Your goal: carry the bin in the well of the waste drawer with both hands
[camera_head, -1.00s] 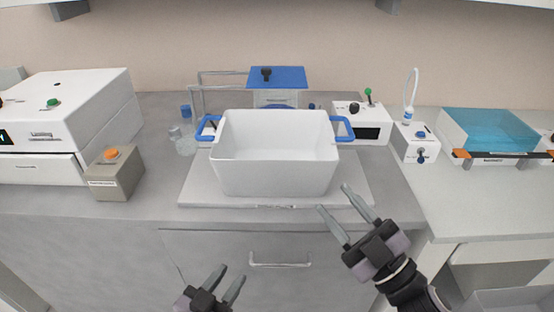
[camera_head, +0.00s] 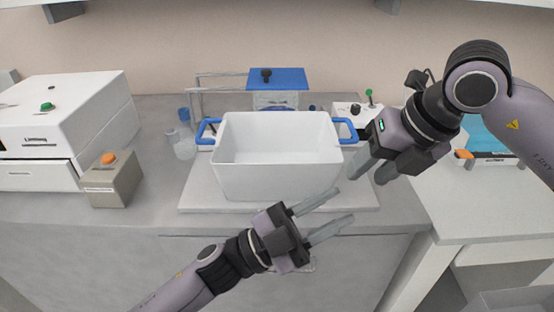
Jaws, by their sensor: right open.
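The white bin (camera_head: 280,170) is empty and stands upright on a pale grey board (camera_head: 195,190) on the counter. It has a blue handle on its left (camera_head: 208,130) and a blue handle on its right (camera_head: 345,130). My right gripper (camera_head: 368,172) is open beside the bin's right side, just below and right of the right handle, apparently apart from it. My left gripper (camera_head: 324,217) is open and empty in front of the bin, its fingers pointing right. The drawer front below the counter is partly covered by my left arm.
A white machine (camera_head: 60,125) and a grey box with an orange button (camera_head: 112,180) stand on the left. Small glassware (camera_head: 184,148) is left of the bin. A blue-topped stand (camera_head: 277,78) is behind it. The counter's front left is clear.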

